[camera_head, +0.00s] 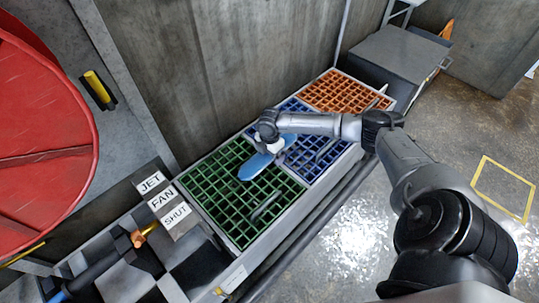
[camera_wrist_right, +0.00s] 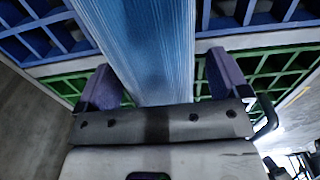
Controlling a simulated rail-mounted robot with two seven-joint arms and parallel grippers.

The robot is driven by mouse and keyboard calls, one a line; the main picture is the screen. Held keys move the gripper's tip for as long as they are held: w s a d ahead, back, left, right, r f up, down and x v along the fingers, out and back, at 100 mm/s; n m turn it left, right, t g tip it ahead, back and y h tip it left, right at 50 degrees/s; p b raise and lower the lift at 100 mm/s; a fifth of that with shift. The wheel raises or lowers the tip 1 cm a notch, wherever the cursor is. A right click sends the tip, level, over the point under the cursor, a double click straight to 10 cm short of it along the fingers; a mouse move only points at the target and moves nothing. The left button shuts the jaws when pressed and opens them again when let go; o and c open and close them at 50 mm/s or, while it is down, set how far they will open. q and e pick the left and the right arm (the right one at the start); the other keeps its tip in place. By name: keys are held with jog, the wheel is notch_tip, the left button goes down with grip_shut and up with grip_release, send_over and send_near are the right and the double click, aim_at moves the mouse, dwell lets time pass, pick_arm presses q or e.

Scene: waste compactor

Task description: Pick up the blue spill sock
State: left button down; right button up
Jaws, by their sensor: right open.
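The blue spill sock (camera_head: 255,167) is a long, rounded light-blue shape. It lies across the green grate (camera_head: 215,205) and the blue grate (camera_head: 325,160). My right gripper (camera_head: 268,148) is over the sock's middle and hides part of it. In the right wrist view the ribbed sock (camera_wrist_right: 150,45) runs between the two fingers of my right gripper (camera_wrist_right: 160,84), which are open with gaps at the sides. I cannot tell whether the fingers reach down past the sock. My left gripper is not in view.
An orange grate (camera_head: 335,92) is beyond the blue one. Dark handles lie on the grates. Signs reading JET, FAN and SHUT (camera_head: 176,215) stand at the near left, by a checkered panel (camera_head: 130,280). A concrete wall (camera_head: 230,60) runs behind; a red round door (camera_head: 40,140) is left.

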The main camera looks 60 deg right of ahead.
jog(key=c, duration=1.1)
